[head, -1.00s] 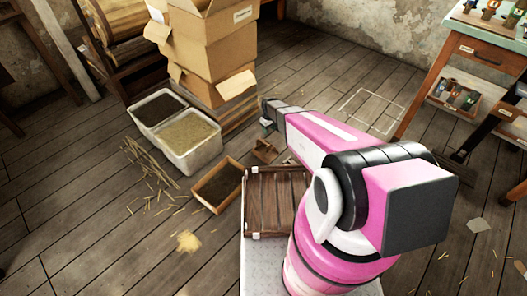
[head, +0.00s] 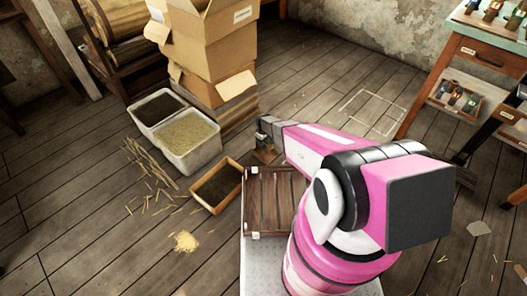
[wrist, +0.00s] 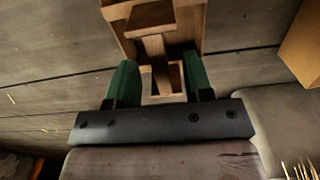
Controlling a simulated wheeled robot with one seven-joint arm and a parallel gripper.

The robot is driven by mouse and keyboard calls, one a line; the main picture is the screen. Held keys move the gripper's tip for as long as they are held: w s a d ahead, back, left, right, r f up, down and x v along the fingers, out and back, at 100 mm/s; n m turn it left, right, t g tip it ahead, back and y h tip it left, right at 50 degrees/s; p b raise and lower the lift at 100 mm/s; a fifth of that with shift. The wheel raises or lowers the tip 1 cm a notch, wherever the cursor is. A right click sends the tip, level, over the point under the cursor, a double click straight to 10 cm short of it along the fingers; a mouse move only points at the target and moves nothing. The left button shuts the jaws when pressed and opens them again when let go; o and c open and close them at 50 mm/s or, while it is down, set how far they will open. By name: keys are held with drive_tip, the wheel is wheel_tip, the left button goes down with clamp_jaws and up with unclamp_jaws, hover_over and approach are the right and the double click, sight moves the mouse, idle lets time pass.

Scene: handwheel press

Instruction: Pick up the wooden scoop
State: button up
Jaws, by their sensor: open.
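The wooden scoop (wrist: 152,17) is in the upper middle of the wrist view, with its handle pointing toward my gripper (wrist: 160,63). My gripper's two green fingers are apart, one on each side of the handle, with visible gaps. In the head view the scoop (head: 265,156) is a small brown shape on the floor, partly hidden by my gripper (head: 264,138) just above it. I cannot tell the exact height of the fingers over the handle.
A wooden box with dark contents (head: 217,186) stands left of the scoop. Pale bins (head: 190,160) of dark and tan material stand beyond it, by stacked cardboard boxes (head: 215,45). A slatted wooden crate (head: 270,205) is close in front. Floor to the right is mostly clear.

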wheel_tip(320, 180, down, 4)
drive_tip(key=shift+r, duration=0.1)
drive_tip(key=shift+c, duration=0.3)
clamp_jaws()
drive_tip(key=shift+r, duration=0.15)
